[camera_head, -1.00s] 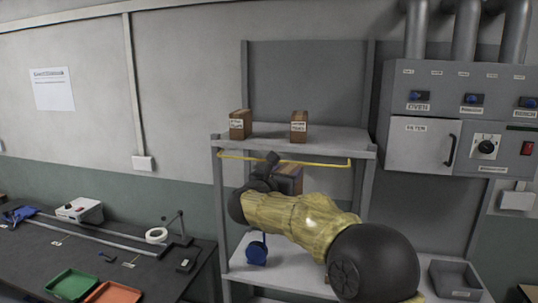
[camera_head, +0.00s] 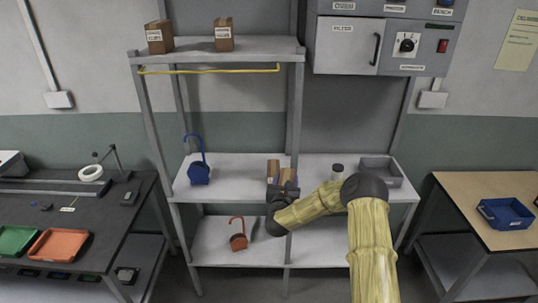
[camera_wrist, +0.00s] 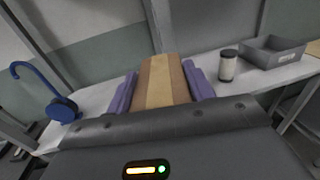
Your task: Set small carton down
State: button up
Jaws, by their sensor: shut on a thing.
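The small carton (camera_wrist: 158,82) is brown with a paler stripe along its middle. In the wrist view it sits between the two purple fingers of my gripper (camera_wrist: 160,92), which is shut on it. In the head view my gripper (camera_head: 282,188) is at the middle shelf (camera_head: 235,170), with brown carton faces (camera_head: 289,176) showing at its tip. I cannot tell whether the brown face on the left belongs to the same carton. The carton's underside is hidden, so I cannot tell whether it touches the shelf.
A blue hooked object (camera_head: 198,174) stands left on the middle shelf. A lidded jar (camera_head: 337,172) and a grey bin (camera_head: 381,171) are to the right. Two cartons (camera_head: 158,37) (camera_head: 224,35) stand on the top shelf, above a yellow rail (camera_head: 210,70).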

jog(key=s+d+f+n+y+b, duration=0.1)
jog(key=s+d+f, duration=0.15)
jog(key=f, duration=0.35)
jog(key=s+d+f+y, duration=0.1)
jog(key=s+d+f, duration=0.15)
jog(key=f, duration=0.25)
jog(key=s+f+n+y+b, duration=0.1)
jog(key=s+f, duration=0.5)
jog(key=s, duration=0.4)
jog(key=s+a+f+y+b, duration=0.1)
jog(key=s+f+b, duration=0.1)
jog(key=s+f, duration=0.4)
jog(key=s, duration=0.5)
jog(key=shift+s+a+f+n+t, duration=0.25)
jog(key=shift+s+n+t, duration=0.05)
jog(key=shift+n, duration=0.1)
